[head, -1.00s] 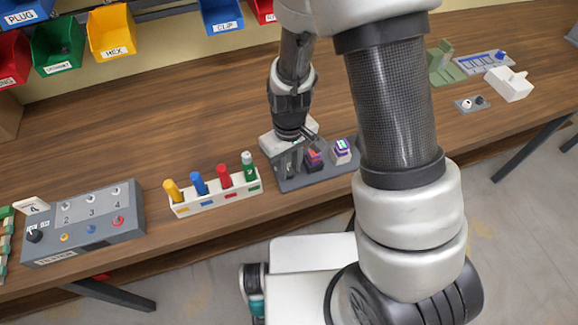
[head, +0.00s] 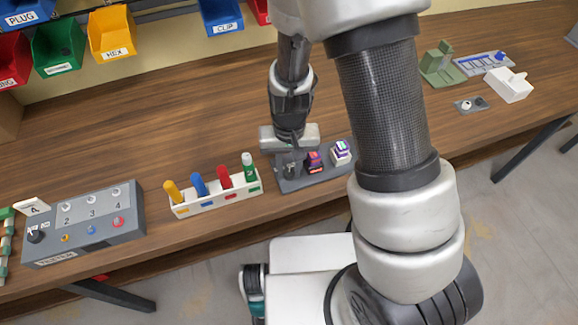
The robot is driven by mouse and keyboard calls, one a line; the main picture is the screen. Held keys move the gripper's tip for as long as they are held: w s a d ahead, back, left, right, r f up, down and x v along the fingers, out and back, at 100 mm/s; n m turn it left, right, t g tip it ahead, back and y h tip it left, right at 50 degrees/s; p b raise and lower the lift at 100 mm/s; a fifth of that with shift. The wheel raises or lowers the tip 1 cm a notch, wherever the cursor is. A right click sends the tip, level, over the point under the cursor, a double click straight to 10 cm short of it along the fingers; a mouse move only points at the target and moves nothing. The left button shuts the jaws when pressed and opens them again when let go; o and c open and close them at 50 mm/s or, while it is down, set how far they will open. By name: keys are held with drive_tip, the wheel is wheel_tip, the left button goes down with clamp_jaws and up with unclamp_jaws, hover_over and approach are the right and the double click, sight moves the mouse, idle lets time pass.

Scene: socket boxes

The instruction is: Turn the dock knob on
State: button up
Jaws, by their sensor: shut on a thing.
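The grey dock (head: 322,177) lies near the front edge of the bench, with two small blocks in it, one dark with red and purple (head: 314,163) and one white and purple (head: 341,153). My gripper (head: 291,168) points down over the left end of the dock. Its fingers are shut on the dock knob, which they and the hand mostly hide. I cannot make out the knob's setting.
A white rack (head: 216,199) with several coloured markers stands just left of the dock. A grey tester box (head: 85,228) is farther left. A green holder (head: 440,66), a white block (head: 509,85) and a small plate (head: 472,105) are at right. Bins (head: 110,32) hang behind.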

idle(0.3)
drive_tip(key=o, duration=1)
drive_tip(key=shift+o, duration=0.2)
wheel_tip(320, 180, up, 18)
drive_tip(key=p, duration=0.2)
drive_tip(key=shift+f, duration=0.25)
wheel_tip(320, 180, up, 12)
drive_tip(key=t+y+p, duration=0.1)
drive_tip(key=t+p, duration=0.1)
drive_tip(key=p, duration=0.1)
hover_over(289, 172)
drive_tip(key=s+d, duration=0.3)
drive_tip(key=d, duration=0.2)
drive_tip(key=s+d+r+t+h+p, duration=0.1)
drive_tip(key=s+d+r+t, duration=0.2)
drive_tip(key=s+d+r, duration=0.3)
wheel_tip(289, 172, up, 3)
drive_tip(key=shift+s+t, duration=0.3)
drive_tip(key=shift+s, duration=0.5)
